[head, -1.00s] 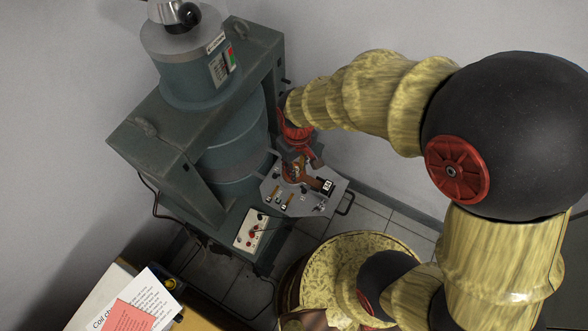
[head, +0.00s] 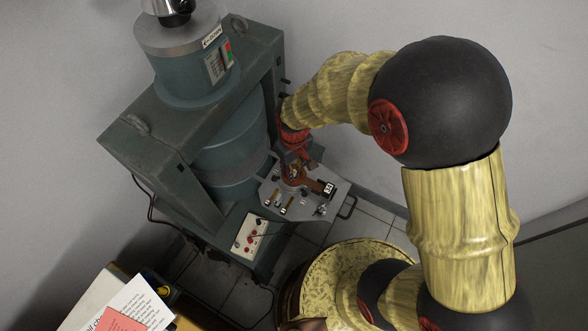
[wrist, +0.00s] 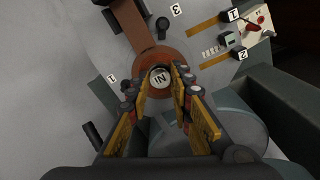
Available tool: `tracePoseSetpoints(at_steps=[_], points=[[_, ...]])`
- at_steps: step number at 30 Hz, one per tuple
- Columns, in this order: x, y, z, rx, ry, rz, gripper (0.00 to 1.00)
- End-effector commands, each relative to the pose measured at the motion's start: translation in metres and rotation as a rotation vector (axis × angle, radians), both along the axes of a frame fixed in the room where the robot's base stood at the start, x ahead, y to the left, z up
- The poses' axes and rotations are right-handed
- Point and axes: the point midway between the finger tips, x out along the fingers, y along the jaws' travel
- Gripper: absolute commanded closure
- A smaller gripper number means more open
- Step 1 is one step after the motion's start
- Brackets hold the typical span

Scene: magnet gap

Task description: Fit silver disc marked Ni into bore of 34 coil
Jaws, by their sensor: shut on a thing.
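The silver disc marked Ni (wrist: 160,78) is between my fingertips in the wrist view, its letters upside down. My gripper (wrist: 160,84) is shut on it. The copper-brown coil (wrist: 153,59) shows as a ring around and just beyond the disc; the disc lies over its opening, but I cannot tell whether it is inside the bore or above it.
A grey plate (head: 297,207) with numbered marks carries the coil. The big green-grey magnet frame (head: 145,145) and its cylinder (head: 228,150) stand close left of my gripper. A white control box (head: 249,236) is below. A wall is on the right.

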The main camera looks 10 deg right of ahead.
Motion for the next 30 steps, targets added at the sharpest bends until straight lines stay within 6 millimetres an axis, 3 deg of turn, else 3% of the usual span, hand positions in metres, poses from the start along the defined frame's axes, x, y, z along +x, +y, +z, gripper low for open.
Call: tracePoseSetpoints(at_steps=[12,13,22,30], points=[[-0.002,-0.001,-0.013,-0.001,0.003,0.000,1.00],[-0.002,-0.001,-0.014,-0.002,0.004,0.000,0.77],[-0.006,-0.002,-0.017,-0.005,0.013,0.000,0.60],[-0.006,-0.002,-0.016,-0.005,0.013,0.000,0.60]])
